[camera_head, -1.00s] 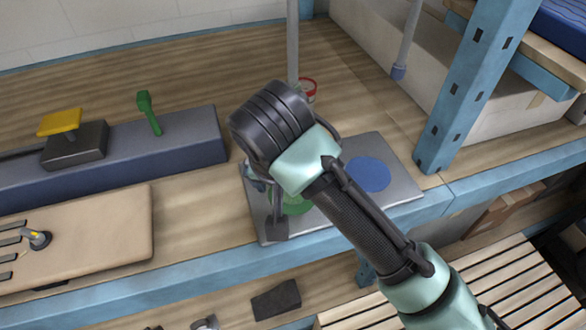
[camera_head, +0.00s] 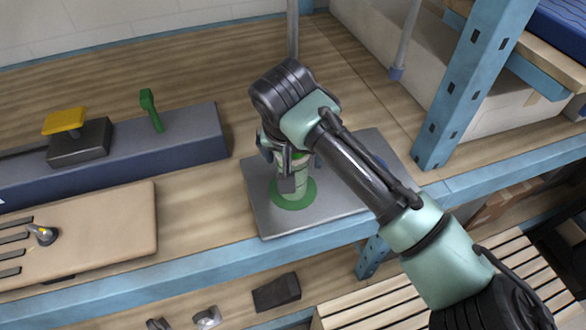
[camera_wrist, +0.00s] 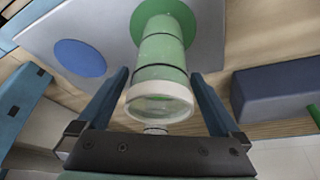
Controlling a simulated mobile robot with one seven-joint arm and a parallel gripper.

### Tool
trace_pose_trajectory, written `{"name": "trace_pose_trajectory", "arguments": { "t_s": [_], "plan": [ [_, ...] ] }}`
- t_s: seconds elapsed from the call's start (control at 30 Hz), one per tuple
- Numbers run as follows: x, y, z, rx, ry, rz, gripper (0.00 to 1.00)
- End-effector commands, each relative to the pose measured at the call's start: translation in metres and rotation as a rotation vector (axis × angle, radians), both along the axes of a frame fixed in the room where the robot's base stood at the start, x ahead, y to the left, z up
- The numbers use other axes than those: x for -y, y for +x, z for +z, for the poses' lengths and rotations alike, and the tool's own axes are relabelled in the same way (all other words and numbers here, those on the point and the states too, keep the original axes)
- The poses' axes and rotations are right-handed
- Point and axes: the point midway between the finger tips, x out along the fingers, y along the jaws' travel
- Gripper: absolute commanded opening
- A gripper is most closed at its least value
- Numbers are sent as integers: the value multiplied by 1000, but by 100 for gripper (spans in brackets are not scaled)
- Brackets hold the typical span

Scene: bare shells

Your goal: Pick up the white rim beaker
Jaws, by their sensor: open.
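The white rim beaker (camera_wrist: 161,60) stands upright on the green disc (camera_wrist: 178,14) of a grey plate. It looks pale green and see-through, with a thick white rim (camera_wrist: 160,100) nearest the wrist camera. In the head view the beaker (camera_head: 296,186) shows below my gripper (camera_head: 284,168), its upper part partly hidden. In the wrist view my gripper (camera_wrist: 160,73) is open, one finger on each side of the beaker. Gaps show between the fingers and the beaker's wall. The grey plate (camera_head: 262,208) also shows in the head view.
A blue disc (camera_wrist: 80,58) lies on the plate beside the green one. A blue-grey block (camera_head: 190,145) with a green-handled item (camera_head: 151,110) stands left. A blue shelf post (camera_head: 458,85) rises at right. A small rimmed thing (camera_wrist: 155,130) shows past the beaker's rim.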

Motion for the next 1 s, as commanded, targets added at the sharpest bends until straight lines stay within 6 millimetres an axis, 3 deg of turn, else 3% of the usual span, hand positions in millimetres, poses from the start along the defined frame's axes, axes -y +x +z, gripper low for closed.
{"name": "trace_pose_trajectory", "arguments": {
  "t_s": [0.07, 0.57, 1.0],
  "plan": [
    [0, 0, 0, 0, 0, 0, 98],
    [0, 0, 1, 1, 0, -1, 8],
    [0, 0, 5, 2, 4, -2, 5]
  ]
}}
